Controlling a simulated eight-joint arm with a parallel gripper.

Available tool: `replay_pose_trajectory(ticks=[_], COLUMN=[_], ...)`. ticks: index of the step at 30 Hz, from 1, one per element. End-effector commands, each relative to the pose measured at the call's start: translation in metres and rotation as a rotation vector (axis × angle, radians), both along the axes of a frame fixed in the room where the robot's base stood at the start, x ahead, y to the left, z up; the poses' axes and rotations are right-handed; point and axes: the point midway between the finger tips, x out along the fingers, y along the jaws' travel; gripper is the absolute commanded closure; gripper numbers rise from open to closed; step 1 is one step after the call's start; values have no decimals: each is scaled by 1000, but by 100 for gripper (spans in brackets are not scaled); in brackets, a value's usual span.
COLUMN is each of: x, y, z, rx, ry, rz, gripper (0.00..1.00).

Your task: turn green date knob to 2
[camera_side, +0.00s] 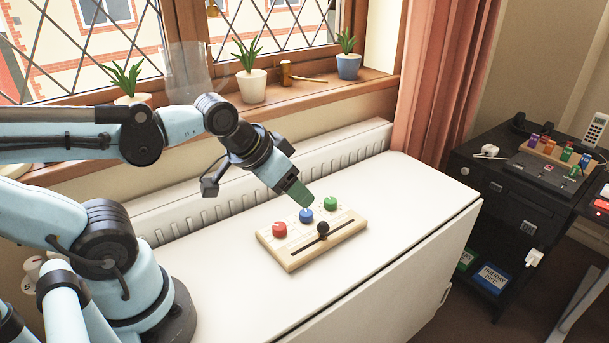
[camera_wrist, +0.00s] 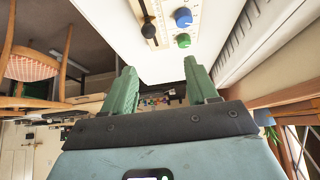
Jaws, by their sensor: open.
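The green knob (camera_side: 330,203) sits at the right end of a row of three knobs on a light wooden board (camera_side: 318,248). The blue knob (camera_side: 306,216) is in the middle and the red knob (camera_side: 279,230) at the left. In the wrist view the green knob (camera_wrist: 183,40) shows ahead of the fingers, next to the blue knob (camera_wrist: 184,17). My gripper (camera_wrist: 158,75) is open and empty, its two green fingers apart. In the side view my gripper (camera_side: 303,201) is above and behind the board, near the blue knob. The dial marks are too small to read.
A black-knobbed slider (camera_side: 323,229) lies along the board's front. The board is on a white table (camera_side: 400,215) with free room right of it. A white radiator (camera_side: 340,155) and a window sill with potted plants (camera_side: 252,86) stand behind.

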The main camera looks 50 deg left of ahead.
Motion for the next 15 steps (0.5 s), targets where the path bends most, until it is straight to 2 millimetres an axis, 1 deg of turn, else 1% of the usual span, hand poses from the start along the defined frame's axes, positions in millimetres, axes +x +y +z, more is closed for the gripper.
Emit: replay_pose_trajectory(ticks=[5,9,15], x=[16,38,72], y=[5,11,21], z=[13,24,30], rx=[44,94,149], ry=[73,171,312], rz=[-49,-122,-234], gripper=[42,42,42])
